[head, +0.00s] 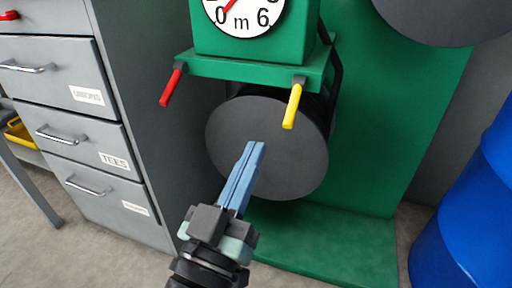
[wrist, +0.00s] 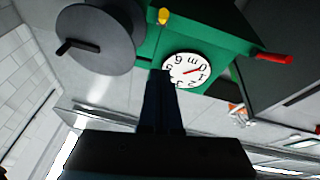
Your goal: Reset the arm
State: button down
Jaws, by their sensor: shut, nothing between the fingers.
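My gripper (head: 256,145) is shut, its two blue fingers together with nothing between them. In the head view it points up in front of a dark grey disc (head: 290,150) on a green machine (head: 262,63); I cannot tell whether it touches the disc. In the wrist view the gripper (wrist: 160,75) reaches up from the bottom centre, its tips overlapping the edge of the dial (wrist: 187,69). The dial also shows in the head view (head: 243,14), cut off at the top. A red lever (head: 171,86) and a yellow lever (head: 292,106) hang below the dial's green housing.
A grey drawer cabinet (head: 75,100) with labelled drawers stands on the left. A blue drum (head: 465,210) stands at the right. The green base (head: 330,250) spreads low behind the gripper. Another dark disc (head: 450,18) is at the top right. Grey floor shows at the bottom left.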

dwell(0.3)
jog(key=s+r+t+y+p, duration=0.2)
jog(key=r+p, duration=1.4)
jog(key=r, duration=1)
jog(key=s+d+r+n+t+y+p, duration=0.1)
jog(key=s+r+t+y+p, duration=0.1)
jog(key=r+p, duration=1.5)
jog(key=s+r+n+t+y+p, duration=0.1)
jog(key=r+y+p, duration=0.3)
jog(key=r+p, duration=1.3)
notch_tip(320, 180, up, 18)
jog(key=shift+s+d+f+t, duration=0.2)
jog(key=shift+s+t, duration=0.6)
